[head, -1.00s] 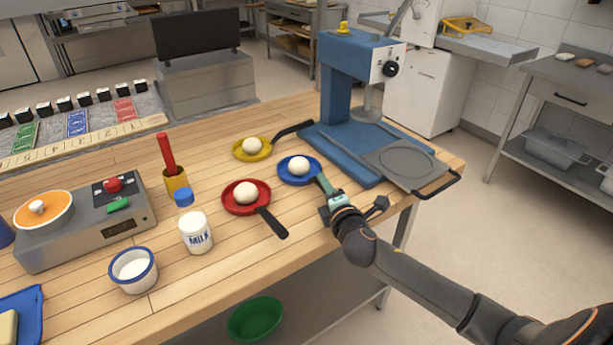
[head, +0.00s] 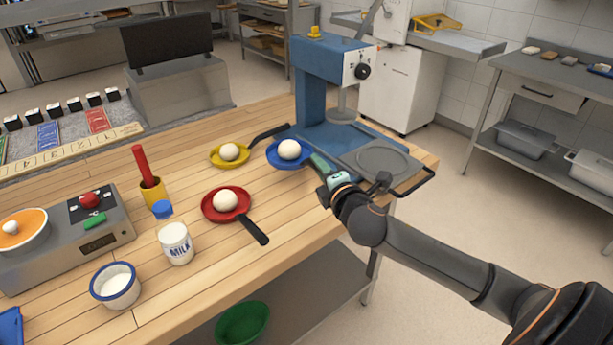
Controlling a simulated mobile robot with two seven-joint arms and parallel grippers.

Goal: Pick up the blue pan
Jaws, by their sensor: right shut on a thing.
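The blue pan (head: 271,158) holds a white dough ball (head: 289,149) and appears raised a little above the wooden table, in front of the blue press. My right gripper (head: 322,168) is shut on the pan's handle, which is mostly hidden by the jaws. The pan looks about level, with the ball still in it. My left gripper is not in view.
A yellow pan (head: 215,158) and a red pan (head: 208,212), each with a white ball, stand left of the blue pan. The blue press (head: 308,88) stands close behind.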

